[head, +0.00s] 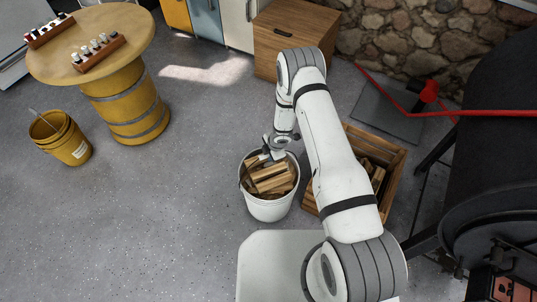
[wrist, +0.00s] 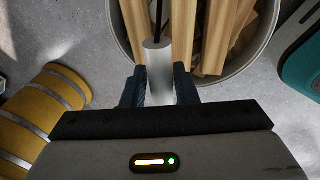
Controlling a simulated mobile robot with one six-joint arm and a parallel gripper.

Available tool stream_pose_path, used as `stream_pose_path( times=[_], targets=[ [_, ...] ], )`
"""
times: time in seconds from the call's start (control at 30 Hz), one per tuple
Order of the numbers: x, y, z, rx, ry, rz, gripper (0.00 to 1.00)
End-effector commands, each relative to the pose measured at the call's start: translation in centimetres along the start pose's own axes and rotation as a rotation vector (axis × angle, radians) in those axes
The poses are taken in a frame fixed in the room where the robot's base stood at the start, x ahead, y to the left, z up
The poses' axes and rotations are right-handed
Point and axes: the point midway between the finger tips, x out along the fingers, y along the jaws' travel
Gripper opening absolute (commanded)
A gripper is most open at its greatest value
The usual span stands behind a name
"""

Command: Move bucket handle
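The white bucket (head: 268,210) stands on the floor in the middle of the head view, filled with split wood (head: 270,178). In the wrist view the bucket's rim (wrist: 262,50) curves behind the wood. The bucket handle (wrist: 159,70) has a pale cylindrical grip on a thin dark wire. My gripper (wrist: 160,88) has its blue fingers on both sides of this grip, seemingly touching it, so it looks shut on the handle. In the head view my gripper (head: 268,153) is at the bucket's upper rim; its fingertips are too small to read there.
A wooden crate (head: 392,165) with firewood stands right of the bucket, behind my arm. A yellow bucket (head: 70,148) and a round barrel table (head: 130,100) are at the left. A wooden cabinet (head: 270,50) stands behind, the dark stove (head: 490,160) at the right. Floor left of the bucket is clear.

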Motion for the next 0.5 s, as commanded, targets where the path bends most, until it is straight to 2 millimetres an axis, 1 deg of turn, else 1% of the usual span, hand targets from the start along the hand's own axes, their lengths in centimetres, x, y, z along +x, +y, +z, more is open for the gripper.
stream_pose_path(
  times=[0.03,0.17,0.37,0.5],
  targets=[
    [0.01,-0.03,-0.02,0.000,0.000,-0.001,0.31],
    [0.03,-0.08,-0.04,0.000,0.000,-0.002,0.41],
    [0.05,-0.12,-0.07,-0.001,0.000,-0.003,0.41],
    [-0.66,-0.08,-0.05,0.000,0.000,-0.002,0.41]
  ],
)
